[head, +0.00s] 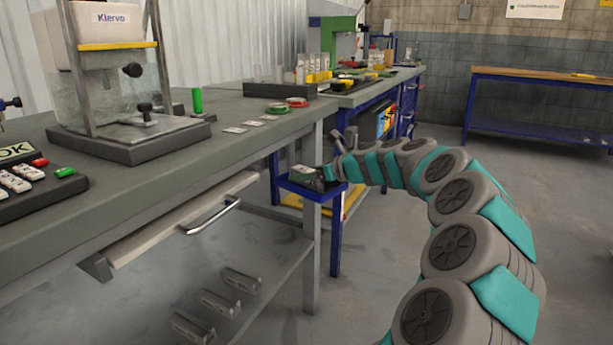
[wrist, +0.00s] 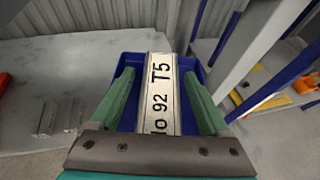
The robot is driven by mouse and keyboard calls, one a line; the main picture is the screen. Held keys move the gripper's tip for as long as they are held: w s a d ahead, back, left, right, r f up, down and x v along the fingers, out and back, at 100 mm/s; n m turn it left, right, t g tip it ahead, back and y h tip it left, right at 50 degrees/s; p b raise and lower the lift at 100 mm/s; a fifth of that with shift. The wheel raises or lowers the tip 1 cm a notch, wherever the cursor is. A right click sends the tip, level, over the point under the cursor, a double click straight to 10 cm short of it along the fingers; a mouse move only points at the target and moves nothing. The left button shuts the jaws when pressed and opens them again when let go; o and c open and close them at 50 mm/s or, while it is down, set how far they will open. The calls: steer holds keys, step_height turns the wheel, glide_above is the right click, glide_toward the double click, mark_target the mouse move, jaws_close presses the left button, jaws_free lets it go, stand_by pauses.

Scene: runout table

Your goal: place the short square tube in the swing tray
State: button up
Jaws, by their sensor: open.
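The green fingers stand open, one on each side, with a visible gap on the left. The blue swing tray (wrist: 128,63) shows beneath and around the tube, which appears to rest in it; the near end is hidden by the gripper.
Several similar tubes lie on the lower shelf (head: 268,262) under the grey workbench (head: 225,150). A drawer with a metal handle (head: 210,217) hangs under the bench. Blue-framed benches stand behind the tray. The floor right of my arm is clear.

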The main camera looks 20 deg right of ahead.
steer(key=v, duration=1.2)
steer(key=s+a+f+n+g, duration=0.2)
steer(key=s+a+n, duration=0.25)
steer(key=a, duration=0.35)
steer(key=s+a+f+n+g+y, duration=0.1)
steer(key=s+a+f+n+g, duration=0.15)
steer(key=a+n, duration=0.45)
steer(key=s+a+f+n+g, duration=0.25)
steer(key=s+a, duration=0.25)
steer(key=a, duration=0.5)
steer(key=s+a+f+n+g+h, duration=0.2)
steer(key=s+f+n, duration=0.25)
steer(key=s, duration=0.35)
steer(key=s+a+f+n+g+h, duration=0.1)
steer(key=s+a+f+n+g, duration=0.2)
steer(key=s+n, duration=0.4)
steer(key=s+d+f+n+g+h, duration=0.1)
steer(key=s+d+f+n, duration=0.1)
steer(key=s, duration=0.5)
steer(key=s+d+f+n+g+h, duration=0.1)
steer(key=s+d+f+n+h, duration=0.1)
steer(key=s, duration=0.5)
steer(key=shift+s+d+f+n, duration=0.35)
steer(key=shift+d+f+n, duration=0.25)
steer(key=shift+f+n, duration=0.3)
